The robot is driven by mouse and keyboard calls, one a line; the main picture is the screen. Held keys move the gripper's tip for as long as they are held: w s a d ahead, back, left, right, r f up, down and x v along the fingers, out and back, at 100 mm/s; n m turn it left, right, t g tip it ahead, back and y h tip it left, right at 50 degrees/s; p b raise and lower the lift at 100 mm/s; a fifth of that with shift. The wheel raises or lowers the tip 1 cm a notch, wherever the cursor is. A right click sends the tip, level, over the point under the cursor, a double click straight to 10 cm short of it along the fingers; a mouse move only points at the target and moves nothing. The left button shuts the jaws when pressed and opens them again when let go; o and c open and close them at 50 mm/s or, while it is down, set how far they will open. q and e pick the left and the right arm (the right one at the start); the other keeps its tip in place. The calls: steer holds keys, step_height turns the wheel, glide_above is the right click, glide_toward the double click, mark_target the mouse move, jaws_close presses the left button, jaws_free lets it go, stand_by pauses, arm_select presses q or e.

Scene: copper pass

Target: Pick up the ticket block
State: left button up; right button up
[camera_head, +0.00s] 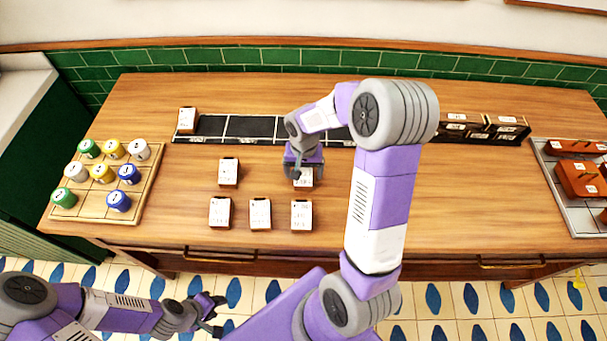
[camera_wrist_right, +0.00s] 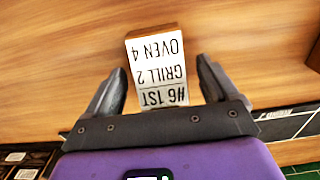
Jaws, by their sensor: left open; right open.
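Several white-topped ticket blocks with wooden sides stand on the counter. One ticket block (camera_head: 304,178) is under my right gripper (camera_head: 302,167). In the right wrist view this block (camera_wrist_right: 158,65) reads "#6 1ST GRILL 2 OVEN 4" and lies between the two open fingers of my right gripper (camera_wrist_right: 160,88), with a gap on each side. Other ticket blocks stand nearby: one to its left (camera_head: 229,171), three in the front row (camera_head: 220,212), (camera_head: 260,213), (camera_head: 301,214), and one at the back left (camera_head: 187,120). My left gripper (camera_head: 213,312) is open and empty, low in front of the counter.
A long black rack (camera_head: 235,128) with white dividers runs along the back of the counter. A wooden board (camera_head: 145,196) with several coloured round pieces is at the left. A metal tray (camera_head: 560,205) with brown boxes is at the right. Dark boxes (camera_head: 485,128) stand at the back right.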

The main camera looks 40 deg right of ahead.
steer(key=c, duration=1.1)
steer(key=shift+w, duration=0.1)
steer(key=shift+r, duration=0.1)
